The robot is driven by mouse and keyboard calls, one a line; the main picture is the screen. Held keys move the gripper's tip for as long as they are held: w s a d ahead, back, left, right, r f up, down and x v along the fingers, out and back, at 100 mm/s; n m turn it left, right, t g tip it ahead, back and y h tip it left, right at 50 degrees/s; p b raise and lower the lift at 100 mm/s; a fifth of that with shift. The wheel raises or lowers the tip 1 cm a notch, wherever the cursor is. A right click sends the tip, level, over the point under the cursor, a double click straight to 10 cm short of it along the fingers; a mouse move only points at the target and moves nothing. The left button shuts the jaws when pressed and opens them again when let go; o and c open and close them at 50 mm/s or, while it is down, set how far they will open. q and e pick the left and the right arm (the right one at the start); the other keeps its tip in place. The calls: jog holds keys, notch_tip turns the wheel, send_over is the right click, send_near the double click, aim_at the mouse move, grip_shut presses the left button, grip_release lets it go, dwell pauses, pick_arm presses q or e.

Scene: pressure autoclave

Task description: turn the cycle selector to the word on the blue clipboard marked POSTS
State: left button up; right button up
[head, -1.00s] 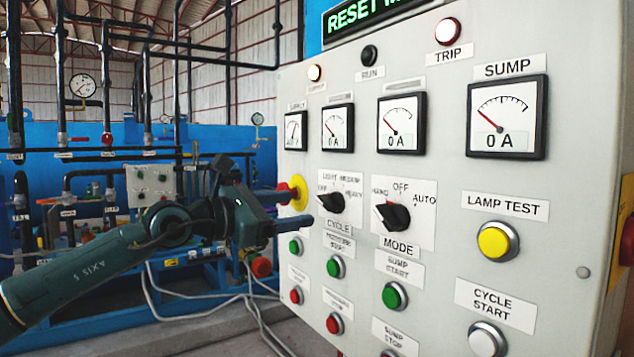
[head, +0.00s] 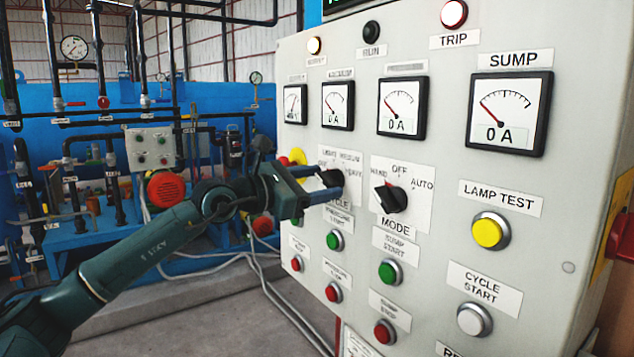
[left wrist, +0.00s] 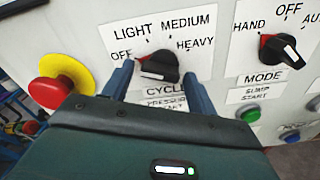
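The cycle selector is a black knob (left wrist: 158,66) on a white plate lettered OFF, LIGHT, MEDIUM and HEAVY. In the head view the knob (head: 331,178) is partly covered by my left gripper (head: 318,184). In the left wrist view my left gripper (left wrist: 158,72) is open, with one finger on each side of the knob. I cannot tell whether the fingers touch it. The knob looks turned toward the OFF side, but its exact pointer direction is unclear. The blue clipboard marked POSTS and my right gripper are not in view.
The MODE knob (head: 391,199) is just right of the selector. A red mushroom button on a yellow disc (left wrist: 62,83) is close at left. Push buttons, including a green one (head: 335,240), sit below. Gauges (head: 402,107) are above.

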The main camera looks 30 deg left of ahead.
pick_arm(q)
jog(key=c, duration=0.8)
